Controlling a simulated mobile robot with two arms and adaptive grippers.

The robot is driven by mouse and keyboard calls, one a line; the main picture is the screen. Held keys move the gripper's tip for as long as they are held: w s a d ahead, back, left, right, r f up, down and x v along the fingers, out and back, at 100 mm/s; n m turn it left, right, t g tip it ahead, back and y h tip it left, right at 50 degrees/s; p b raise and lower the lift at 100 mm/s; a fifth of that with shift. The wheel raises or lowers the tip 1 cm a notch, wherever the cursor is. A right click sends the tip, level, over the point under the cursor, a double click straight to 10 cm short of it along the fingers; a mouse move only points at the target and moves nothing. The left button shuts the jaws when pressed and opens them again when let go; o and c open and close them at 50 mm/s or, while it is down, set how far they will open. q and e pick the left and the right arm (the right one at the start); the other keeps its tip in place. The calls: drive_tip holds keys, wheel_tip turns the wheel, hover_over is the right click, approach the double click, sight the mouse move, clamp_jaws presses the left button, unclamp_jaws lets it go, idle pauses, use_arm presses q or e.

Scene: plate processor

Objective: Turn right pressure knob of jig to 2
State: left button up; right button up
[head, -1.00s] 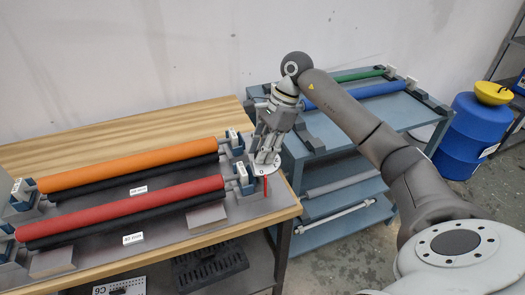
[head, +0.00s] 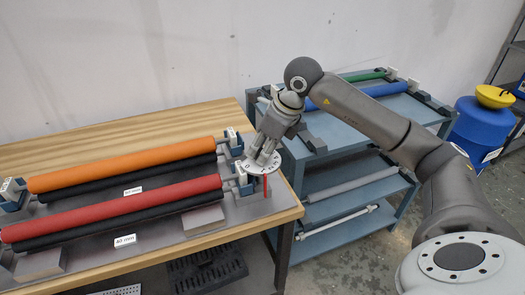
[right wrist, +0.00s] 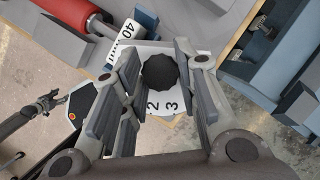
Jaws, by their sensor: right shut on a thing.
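My right gripper (head: 263,157) is at the jig's right end, over a pale round dial (head: 250,168) with dark marks. In the right wrist view its fingers (right wrist: 163,80) are on either side of a black ribbed knob (right wrist: 160,73), and it is shut on the knob. The dial (right wrist: 165,117) shows the numbers 2 and 3 below the knob, on the near side. A thin red pointer (head: 265,187) stands just below the dial in the head view. The fingers hide the knob in the head view.
The wooden bench (head: 150,118) bears an orange roller (head: 120,165) and a red roller (head: 110,207) on the jig, left of the gripper. A blue-grey cart (head: 340,140) with more rollers stands behind and right. A blue drum (head: 480,125) is at far right.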

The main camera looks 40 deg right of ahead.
drive_tip(key=m+h, duration=0.1)
drive_tip(key=m, duration=0.1)
drive_tip(key=m+h+b, duration=0.1)
drive_tip(key=m, duration=0.2)
drive_tip(key=shift+a+t, duration=0.15)
drive_tip(key=shift+t, duration=0.15)
drive_tip(key=shift+m, duration=0.4)
drive_tip(key=o, duration=1)
drive_tip(key=shift+s+r, duration=0.1)
drive_tip(key=shift+r, duration=0.1)
drive_tip(key=v, duration=1.1)
drive_tip(key=shift+s+r, duration=0.1)
drive_tip(key=shift+r, duration=0.25)
drive_tip(key=shift+f, duration=0.1)
